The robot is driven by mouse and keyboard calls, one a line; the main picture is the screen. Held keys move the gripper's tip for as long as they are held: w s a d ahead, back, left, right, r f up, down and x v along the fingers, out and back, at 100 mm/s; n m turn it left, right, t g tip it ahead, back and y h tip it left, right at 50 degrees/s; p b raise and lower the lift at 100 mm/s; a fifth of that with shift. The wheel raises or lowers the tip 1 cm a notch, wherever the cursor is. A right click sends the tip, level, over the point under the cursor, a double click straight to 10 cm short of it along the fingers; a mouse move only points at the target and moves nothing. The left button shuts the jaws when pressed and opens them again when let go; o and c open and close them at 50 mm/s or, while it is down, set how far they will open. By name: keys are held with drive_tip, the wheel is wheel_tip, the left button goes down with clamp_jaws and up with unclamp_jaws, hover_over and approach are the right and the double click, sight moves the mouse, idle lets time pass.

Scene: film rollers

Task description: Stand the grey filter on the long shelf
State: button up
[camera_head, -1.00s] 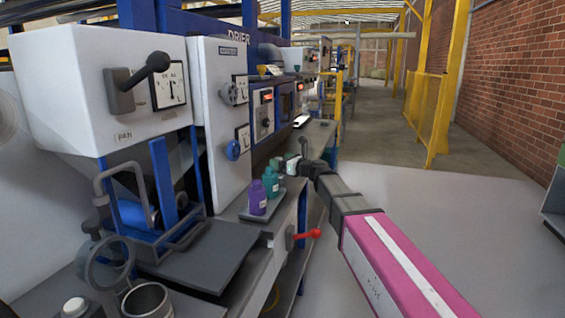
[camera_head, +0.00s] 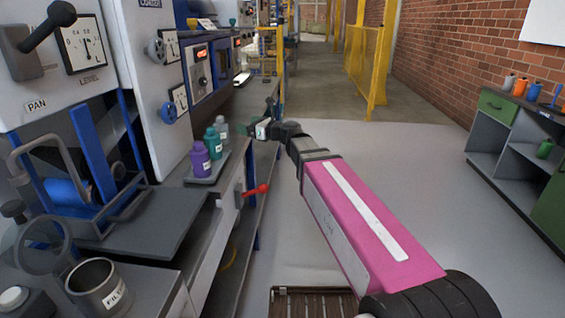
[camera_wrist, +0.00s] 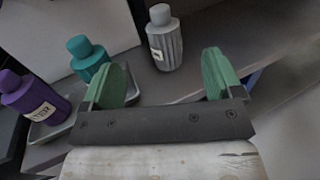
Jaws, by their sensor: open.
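A small ribbed grey bottle (camera_head: 221,128) with a pale label stands upright on the long bench-like shelf (camera_head: 250,97) beside the machine. It also shows in the wrist view (camera_wrist: 165,45), just beyond the fingertips and between their lines. My gripper (camera_head: 260,118) is open and empty, its green fingers (camera_wrist: 170,75) apart and not touching the bottle. A metal cup (camera_head: 100,287) at the lower left carries a label that seems to read FILTER. I cannot tell for sure which of the two is the task's filter.
A teal bottle (camera_head: 213,143) and a purple bottle (camera_head: 200,160) stand on a small tray (camera_head: 213,174) beside the grey bottle. A red-handled valve (camera_head: 256,190) sticks out below the bench. A cabinet (camera_head: 500,150) with coloured bottles stands at right. The floor between is clear.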

drive_tip(key=s+d+f+n+g+h, duration=0.2)
drive_tip(key=s+d+f+n+h, duration=0.2)
drive_tip(key=d+f+n, duration=0.6)
drive_tip(key=s+d+f+n+g+h, duration=0.2)
drive_tip(key=s+d+f+n+h, duration=0.3)
drive_tip(key=f, duration=0.9)
drive_tip(key=s+d+f+n+g+h, duration=0.2)
drive_tip(key=s+d+f+n+h, duration=0.1)
drive_tip(key=d, duration=0.6)
drive_tip(key=s+d+f+n+g+h, duration=0.2)
drive_tip(key=s+d+f+n+h, duration=0.2)
drive_tip(key=d+f, duration=0.4)
drive_tip(key=shift+s+d+f+n, duration=0.2)
drive_tip(key=shift+s+d+n, duration=0.5)
drive_tip(key=shift+s+d, duration=0.15)
drive_tip(key=shift+s+a, duration=0.1)
drive_tip(key=shift+a, duration=0.1)
